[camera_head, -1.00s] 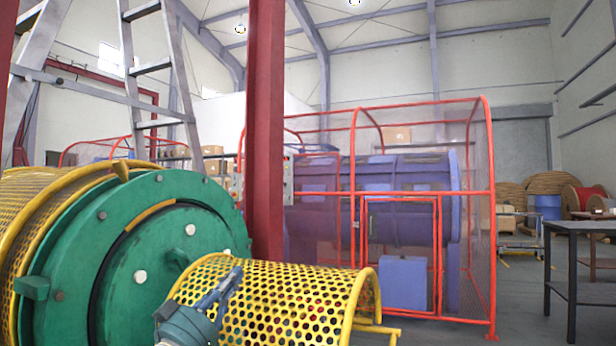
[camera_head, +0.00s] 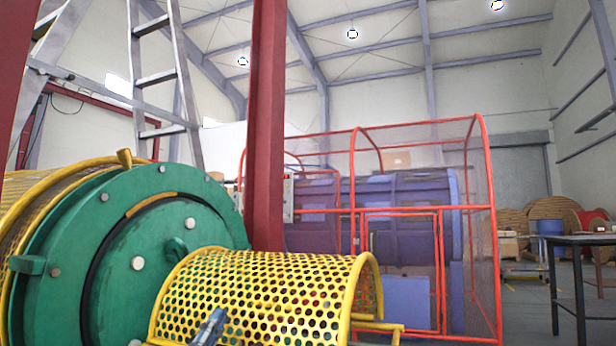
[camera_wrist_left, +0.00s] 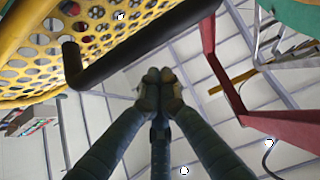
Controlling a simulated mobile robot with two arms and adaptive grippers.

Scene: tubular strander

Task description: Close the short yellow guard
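The short yellow guard (camera_head: 262,300) is a curved perforated cover beside the large green disc (camera_head: 150,250), arched over dark red and green parts. In the left wrist view its yellow mesh (camera_wrist_left: 40,45) fills the upper left, with a dark bar-shaped handle (camera_wrist_left: 140,45) along it. My left gripper (camera_head: 217,318) shows at the bottom of the head view, in front of the guard. In the left wrist view my left gripper (camera_wrist_left: 158,77) has its fingertips together, below the handle in the picture and apparently apart from it. My right gripper is not visible.
A longer yellow mesh guard (camera_head: 75,175) lies left of the disc. A dark red column (camera_head: 265,150) stands behind. A red-framed cage (camera_head: 420,210) encloses purple machinery. A dark table (camera_head: 580,242) stands at right, with open floor between it and the cage.

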